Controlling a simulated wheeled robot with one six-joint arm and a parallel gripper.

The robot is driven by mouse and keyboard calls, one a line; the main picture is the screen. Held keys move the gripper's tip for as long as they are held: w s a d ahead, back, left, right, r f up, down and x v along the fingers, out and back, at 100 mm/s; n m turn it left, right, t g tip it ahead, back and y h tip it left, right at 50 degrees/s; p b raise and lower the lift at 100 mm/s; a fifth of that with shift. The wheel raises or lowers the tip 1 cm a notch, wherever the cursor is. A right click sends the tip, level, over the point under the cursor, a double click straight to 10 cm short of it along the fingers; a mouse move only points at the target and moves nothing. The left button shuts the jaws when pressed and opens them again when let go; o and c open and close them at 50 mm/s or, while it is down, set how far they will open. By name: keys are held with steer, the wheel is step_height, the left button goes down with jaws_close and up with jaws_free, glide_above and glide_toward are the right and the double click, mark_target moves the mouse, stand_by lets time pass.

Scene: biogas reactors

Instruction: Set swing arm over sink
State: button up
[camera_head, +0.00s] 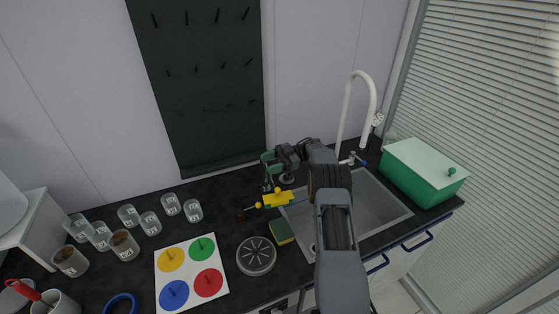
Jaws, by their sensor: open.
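The grey sink (375,210) is set into the dark worktop on the right, partly hidden by my arm. A white gooseneck tap (346,110) rises behind it, its spout curving right. A yellow piece (278,199) lies left of the sink, with a small yellow arm and a dark knob (241,214) toward the left; it may be the swing arm, but I cannot tell for sure. My gripper (279,179) is open just above and behind the yellow piece, near a green part (268,159). Contact between them cannot be told.
A green box with a white lid (425,163) stands right of the sink. A sponge (281,231), a round grey disc (256,256) and a coloured-dot board (191,274) lie in front. Several labelled cups (128,215) stand left. A dark pegboard (200,80) is on the wall.

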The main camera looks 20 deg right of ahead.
steer(key=s+a+r, duration=0.1)
steer(key=s+r, duration=0.8)
steer(key=s, duration=0.5)
steer(key=shift+a+r+p, duration=0.3)
steer(key=shift+r+p, duration=0.05)
steer(key=shift+r, duration=0.05)
steer(key=shift+c, duration=0.3)
